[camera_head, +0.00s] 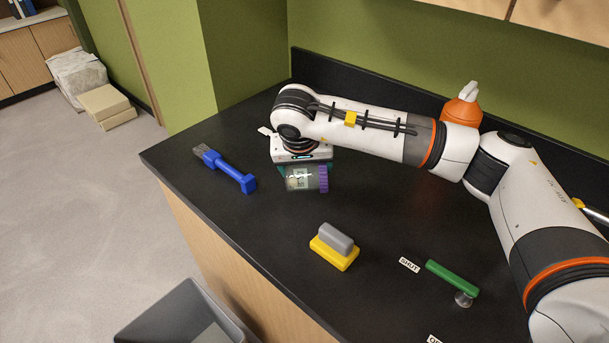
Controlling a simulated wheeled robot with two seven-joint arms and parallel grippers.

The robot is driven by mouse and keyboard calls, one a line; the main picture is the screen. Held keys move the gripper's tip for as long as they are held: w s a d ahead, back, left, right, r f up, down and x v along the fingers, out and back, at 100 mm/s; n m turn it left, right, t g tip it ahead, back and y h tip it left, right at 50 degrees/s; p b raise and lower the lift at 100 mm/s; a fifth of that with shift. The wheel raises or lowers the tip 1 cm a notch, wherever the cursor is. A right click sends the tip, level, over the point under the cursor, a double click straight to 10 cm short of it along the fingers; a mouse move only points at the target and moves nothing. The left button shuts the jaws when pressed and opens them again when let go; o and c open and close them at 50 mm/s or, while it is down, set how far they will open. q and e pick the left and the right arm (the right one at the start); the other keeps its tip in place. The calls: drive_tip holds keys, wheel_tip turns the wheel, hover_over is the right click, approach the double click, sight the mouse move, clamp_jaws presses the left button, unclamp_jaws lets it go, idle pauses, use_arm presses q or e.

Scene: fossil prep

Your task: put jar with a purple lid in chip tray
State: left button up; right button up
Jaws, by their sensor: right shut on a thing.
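The jar with a purple lid (302,179) is clear, with a pale label and something light inside. It lies sideways, with its purple lid to the right. My right gripper (304,166) is over it and shut on it; the white gripper body hides part of the jar's far side. I cannot tell whether the jar touches the black counter. No tray shows on the counter; a dark grey open bin (176,311) stands below the counter's front edge at the bottom, partly cut off, and may be the chip tray. My left gripper is out of view.
On the black counter (250,230) are a blue brush (228,171), a yellow block with a grey grip (335,246), a green-handled lever (452,278) beside a "SHUT" label, and an orange bottle (462,106) behind my arm. The counter's left-front edge is open to the floor.

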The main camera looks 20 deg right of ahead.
sight(305, 179)
wheel_tip(305, 179, down, 3)
drive_tip(key=shift+f+p, duration=0.1)
drive_tip(key=shift+p, duration=0.25)
drive_tip(key=shift+f, duration=0.1)
drive_tip(key=shift+f, duration=0.15)
drive_tip(key=o, duration=1.1)
